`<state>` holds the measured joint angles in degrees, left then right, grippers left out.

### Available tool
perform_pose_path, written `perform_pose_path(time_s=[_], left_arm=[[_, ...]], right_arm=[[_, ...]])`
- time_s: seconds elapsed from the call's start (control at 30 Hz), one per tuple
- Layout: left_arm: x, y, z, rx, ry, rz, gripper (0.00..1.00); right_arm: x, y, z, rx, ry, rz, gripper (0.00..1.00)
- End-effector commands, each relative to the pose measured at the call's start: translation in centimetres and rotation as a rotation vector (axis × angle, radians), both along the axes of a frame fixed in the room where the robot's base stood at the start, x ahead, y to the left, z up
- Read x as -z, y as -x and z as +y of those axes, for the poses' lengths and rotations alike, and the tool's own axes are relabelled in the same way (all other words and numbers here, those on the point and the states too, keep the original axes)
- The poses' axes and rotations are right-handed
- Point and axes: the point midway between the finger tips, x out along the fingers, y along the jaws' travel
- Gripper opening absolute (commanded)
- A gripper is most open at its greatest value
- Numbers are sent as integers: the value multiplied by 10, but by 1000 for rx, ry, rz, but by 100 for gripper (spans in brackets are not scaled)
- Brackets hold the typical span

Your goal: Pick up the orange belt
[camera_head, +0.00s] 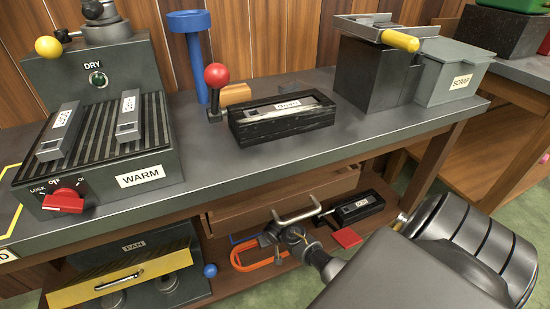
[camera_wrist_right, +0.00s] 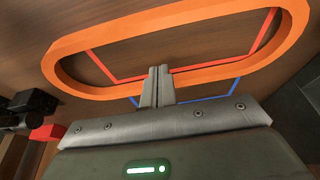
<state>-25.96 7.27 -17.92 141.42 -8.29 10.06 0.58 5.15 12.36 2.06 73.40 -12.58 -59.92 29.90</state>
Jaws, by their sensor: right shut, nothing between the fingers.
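The orange belt (camera_head: 262,265) is a long loop on the low shelf under the workbench. It also shows in the right wrist view (camera_wrist_right: 150,30) as a wide oval, whole but for where my fingers cover its near strand. My right gripper (camera_wrist_right: 158,70) is shut with nothing between its fingers. In that view its fingers cross the near strand and the tips show inside the loop; I cannot tell whether they touch the belt. In the head view my right arm reaches in from the lower right and hides part of the belt. My left gripper is not in view.
A red belt (camera_wrist_right: 103,65) and a blue belt (camera_wrist_right: 222,97) lie by the orange one. A black tray (camera_head: 365,208) and a red block (camera_head: 347,237) are right of it. A blue ball (camera_head: 210,270) and the FAN box (camera_head: 165,290) are left. The bench top (camera_head: 225,165) overhangs the shelf.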

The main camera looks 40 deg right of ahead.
Motion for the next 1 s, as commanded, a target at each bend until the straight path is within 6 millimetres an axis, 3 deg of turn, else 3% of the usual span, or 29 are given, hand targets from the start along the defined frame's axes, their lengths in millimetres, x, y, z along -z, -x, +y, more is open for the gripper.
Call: perform_pose_path(time_s=[0.1,0.2,0.4,0.87,1.0], left_arm=[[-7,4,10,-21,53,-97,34],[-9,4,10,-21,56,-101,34],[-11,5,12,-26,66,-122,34],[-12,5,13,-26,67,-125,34],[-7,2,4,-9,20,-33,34]], right_arm=[[14,-1,-1,0,0,0,0],[11,16,5,0,1,0,0],[10,31,11,-1,2,-1,0],[9,35,12,0,1,-1,0],[6,42,15,0,-1,2,0]])
